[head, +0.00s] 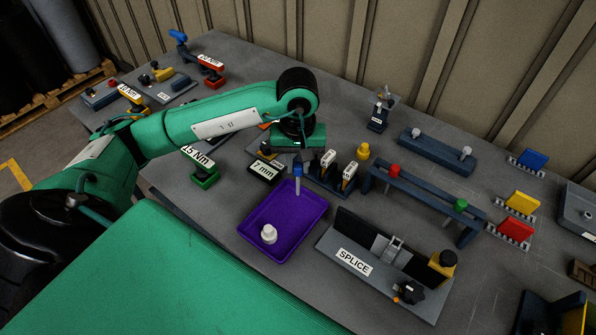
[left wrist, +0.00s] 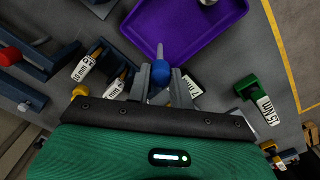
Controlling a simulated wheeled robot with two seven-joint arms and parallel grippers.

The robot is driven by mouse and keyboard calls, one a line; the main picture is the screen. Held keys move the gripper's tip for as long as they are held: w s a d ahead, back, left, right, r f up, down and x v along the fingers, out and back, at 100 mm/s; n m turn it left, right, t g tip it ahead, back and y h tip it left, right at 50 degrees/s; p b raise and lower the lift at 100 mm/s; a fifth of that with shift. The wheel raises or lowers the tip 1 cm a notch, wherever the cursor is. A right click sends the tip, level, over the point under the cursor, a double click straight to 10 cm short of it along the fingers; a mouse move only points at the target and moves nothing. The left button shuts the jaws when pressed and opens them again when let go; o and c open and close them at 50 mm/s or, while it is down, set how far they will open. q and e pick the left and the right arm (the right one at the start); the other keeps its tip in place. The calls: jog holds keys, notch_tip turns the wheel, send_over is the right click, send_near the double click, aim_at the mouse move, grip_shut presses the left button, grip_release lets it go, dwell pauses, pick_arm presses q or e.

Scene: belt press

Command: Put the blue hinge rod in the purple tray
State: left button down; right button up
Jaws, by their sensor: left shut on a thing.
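The purple tray (head: 285,228) lies on the grey bench in the middle of the head view, and part of it shows at the top of the left wrist view (left wrist: 185,50). My left gripper (head: 298,165) is shut on the blue hinge rod (head: 298,184). The rod has a blue head and a thin grey shaft. It hangs roughly upright by the tray's far corner; its exact height is hard to tell. In the left wrist view the rod's blue head (left wrist: 160,73) sits between the two fingers (left wrist: 160,80). My right gripper is not in view.
A white knobbed piece (head: 268,234) stands in the tray's near part. The SPLICE fixture (head: 353,262) is right of the tray. A 7 mm block (head: 264,170) and a holder with labelled pieces (head: 333,176) stand close behind it. A green 15 Nm tool (head: 204,177) is at left.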

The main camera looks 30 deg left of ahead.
pick_arm(q)
jog(key=p, duration=0.1)
send_over(298, 194)
jog(key=shift+w+a+f, duration=0.1)
jog(key=shift+f, duration=1.1)
jog(key=shift+w+a+f, duration=0.1)
jog(key=shift+f, duration=1.05)
jog(key=shift+d, duration=0.1)
jog(key=shift+f, duration=0.1)
jog(key=shift+f, duration=0.1)
jog(key=c, duration=1.2)
grip_release()
jog(key=shift+c, duration=0.2)
